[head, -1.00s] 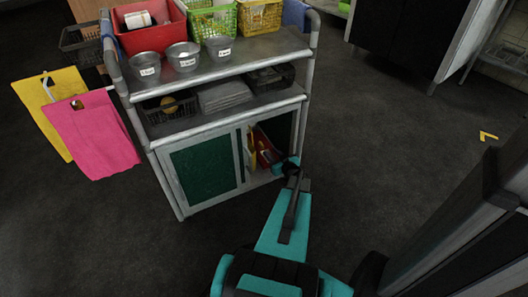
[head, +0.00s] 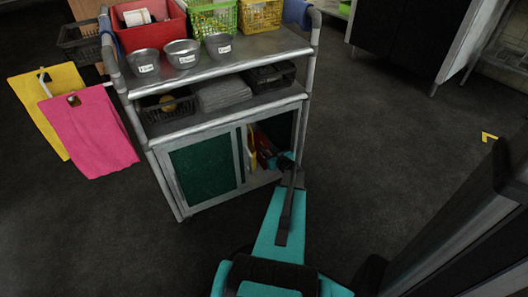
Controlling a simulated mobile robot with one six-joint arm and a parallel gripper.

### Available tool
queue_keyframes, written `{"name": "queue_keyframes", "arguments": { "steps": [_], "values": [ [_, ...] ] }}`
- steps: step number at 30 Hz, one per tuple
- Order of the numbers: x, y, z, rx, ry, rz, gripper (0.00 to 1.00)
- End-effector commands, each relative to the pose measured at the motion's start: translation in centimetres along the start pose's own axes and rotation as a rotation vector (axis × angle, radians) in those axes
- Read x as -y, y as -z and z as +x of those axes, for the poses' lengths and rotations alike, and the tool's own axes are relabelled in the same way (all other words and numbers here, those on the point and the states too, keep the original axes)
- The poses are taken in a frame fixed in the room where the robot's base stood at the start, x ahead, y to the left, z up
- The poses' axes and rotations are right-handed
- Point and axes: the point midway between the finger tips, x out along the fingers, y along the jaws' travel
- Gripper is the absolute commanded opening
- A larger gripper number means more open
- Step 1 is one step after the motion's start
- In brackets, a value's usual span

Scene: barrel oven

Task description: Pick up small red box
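A small red item (head: 263,146), which looks like the small red box, is inside the open right compartment in the lower part of the cart (head: 228,200). Something yellow (head: 251,150) stands just left of it. My gripper (head: 280,160) is at the opening of this compartment, close to the red item at its lower right. Its fingers are too small and dark to tell whether they are open or shut, or whether they touch the item. The arm hides part of the compartment's right side.
A green panel (head: 203,170) closes the left lower compartment. Metal cups (head: 182,53) and red, green and yellow baskets stand on top. The middle shelf holds dark baskets and grey folded cloth (head: 222,95). Pink (head: 90,135) and yellow cloths hang at the left.

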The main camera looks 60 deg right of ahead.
Motion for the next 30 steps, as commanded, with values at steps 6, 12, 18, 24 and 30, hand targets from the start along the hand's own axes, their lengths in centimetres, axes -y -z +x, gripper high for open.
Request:
{"name": "queue_keyframes", "arguments": {
  "steps": [6, 12, 18, 24, 30],
  "values": [
    [-0.3, -0.2, 2.4, 0.0, 0.0, -0.002, 0.32],
    [-0.3, -0.1, 4.0, 0.0, 0.0, 0.0, 0.32],
    [-0.3, 0.1, 4.1, 0.001, -0.001, 0.001, 0.32],
    [-0.3, 0.1, 4.1, 0.0, -0.002, 0.001, 0.32],
    [-0.3, 0.1, 4.1, 0.0, -0.002, 0.001, 0.32]
  ]
}}
